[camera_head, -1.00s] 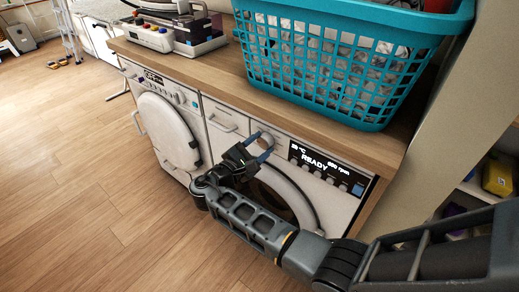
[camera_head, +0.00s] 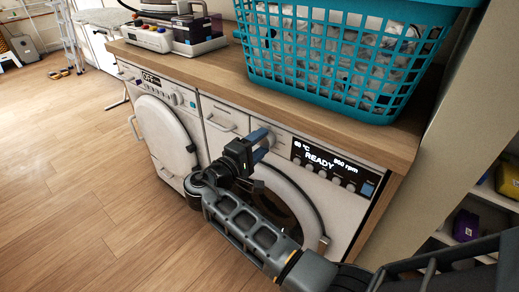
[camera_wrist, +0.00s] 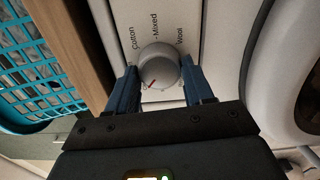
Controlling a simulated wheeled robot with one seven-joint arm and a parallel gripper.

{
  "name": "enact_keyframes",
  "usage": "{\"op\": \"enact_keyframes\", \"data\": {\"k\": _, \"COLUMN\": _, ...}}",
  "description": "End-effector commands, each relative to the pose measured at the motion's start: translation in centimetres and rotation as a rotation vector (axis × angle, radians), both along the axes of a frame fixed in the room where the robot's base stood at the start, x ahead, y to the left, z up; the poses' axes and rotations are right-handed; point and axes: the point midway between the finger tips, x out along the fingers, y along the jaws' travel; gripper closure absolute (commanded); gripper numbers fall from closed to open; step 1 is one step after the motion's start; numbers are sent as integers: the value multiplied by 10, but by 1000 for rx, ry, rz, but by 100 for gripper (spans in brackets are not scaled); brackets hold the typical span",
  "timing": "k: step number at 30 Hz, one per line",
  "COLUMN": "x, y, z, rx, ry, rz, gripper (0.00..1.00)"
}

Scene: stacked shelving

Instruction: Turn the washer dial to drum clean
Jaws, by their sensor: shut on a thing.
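The washer (camera_head: 350,212) under the counter has a display (camera_head: 322,161) reading READY, with temperature and rpm figures. In the wrist view, its round grey dial (camera_wrist: 159,67) has a red mark at the lower left. The labels Cotton, Mixed and Wool show around its far side; labels on the near side are mostly hidden. My gripper (camera_wrist: 160,76) has a blue finger on either side of the dial and is shut on it. In the head view, my gripper (camera_head: 258,142) is at the washer's upper left panel and covers part of the dial.
A turquoise basket (camera_head: 335,55) stands on the wooden counter (camera_head: 225,80) above the washer. The washer's round door (camera_head: 298,190) is close below my gripper. A second machine (camera_head: 165,130) stands to the left. The floor in front is clear.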

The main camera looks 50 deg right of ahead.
Motion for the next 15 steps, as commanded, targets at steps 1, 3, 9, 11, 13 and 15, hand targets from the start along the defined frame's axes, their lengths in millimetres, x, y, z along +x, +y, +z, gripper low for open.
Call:
{"op": "enact_keyframes", "data": {"k": 1, "x": 0, "y": 1, "z": -3, "rx": 2, "ry": -18, "rz": 2, "gripper": 79}}
{"op": "enact_keyframes", "data": {"k": 3, "x": 0, "y": 1, "z": -3, "rx": 2, "ry": -41, "rz": 1, "gripper": 79}}
{"op": "enact_keyframes", "data": {"k": 9, "x": 0, "y": 1, "z": -2, "rx": 4, "ry": -80, "rz": 1, "gripper": 79}}
{"op": "enact_keyframes", "data": {"k": 11, "x": 0, "y": 1, "z": -1, "rx": 5, "ry": -85, "rz": 1, "gripper": 79}}
{"op": "enact_keyframes", "data": {"k": 13, "x": 0, "y": 1, "z": -1, "rx": 5, "ry": -88, "rz": 1, "gripper": 79}}
{"op": "enact_keyframes", "data": {"k": 15, "x": 0, "y": 1, "z": -1, "rx": 5, "ry": -89, "rz": 1, "gripper": 79}}
